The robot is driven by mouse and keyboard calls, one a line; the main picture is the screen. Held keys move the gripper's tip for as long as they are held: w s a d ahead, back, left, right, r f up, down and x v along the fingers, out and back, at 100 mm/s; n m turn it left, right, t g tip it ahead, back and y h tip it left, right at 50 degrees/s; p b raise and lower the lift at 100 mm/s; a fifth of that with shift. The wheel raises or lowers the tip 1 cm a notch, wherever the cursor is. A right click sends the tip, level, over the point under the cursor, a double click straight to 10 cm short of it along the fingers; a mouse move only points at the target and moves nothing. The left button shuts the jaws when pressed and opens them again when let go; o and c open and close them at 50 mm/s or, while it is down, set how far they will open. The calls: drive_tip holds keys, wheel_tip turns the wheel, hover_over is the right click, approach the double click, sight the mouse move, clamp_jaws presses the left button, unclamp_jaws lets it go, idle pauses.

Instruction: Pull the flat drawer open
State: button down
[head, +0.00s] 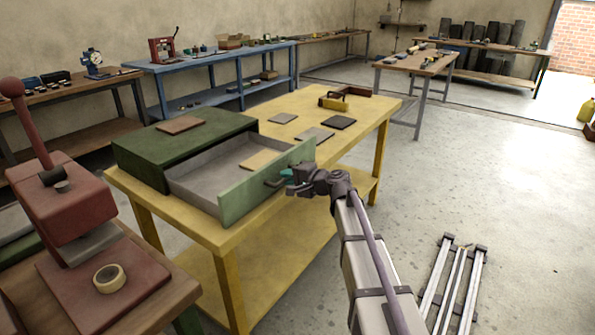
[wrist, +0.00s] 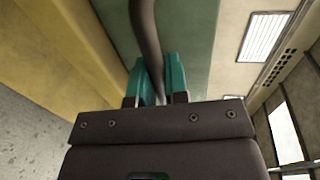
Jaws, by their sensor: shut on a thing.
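The flat drawer (head: 265,187) is a low green-fronted drawer in a dark green cabinet (head: 140,158) on a yellow table. It stands well out of the cabinet, and its grey inside shows. A tan flat piece (head: 260,159) lies in it. My gripper (head: 286,176) is at the drawer front, with its teal fingers shut on the dark handle (head: 272,183). In the wrist view the fingers (wrist: 155,85) close around the curved handle bar (wrist: 145,35), in front of the green drawer face (wrist: 190,40).
The yellow table (head: 365,125) also holds several flat plates and a yellow-and-brown item (head: 336,101). A red press (head: 70,205) and a tape roll (head: 109,278) stand at the front left. Metal rails (head: 455,285) lie on the floor at the right. The floor right of the table is mostly clear.

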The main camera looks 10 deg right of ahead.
drive_tip(key=shift+s+d, duration=0.3)
drive_tip(key=shift+d, duration=0.05)
drive_tip(key=c, duration=1.1)
unclamp_jaws()
drive_tip(key=shift+c, duration=0.2)
drive_tip(key=p+v, duration=0.2)
drive_tip(key=v, duration=0.8)
drive_tip(key=shift+s+d, duration=0.25)
drive_tip(key=shift+s, duration=0.1)
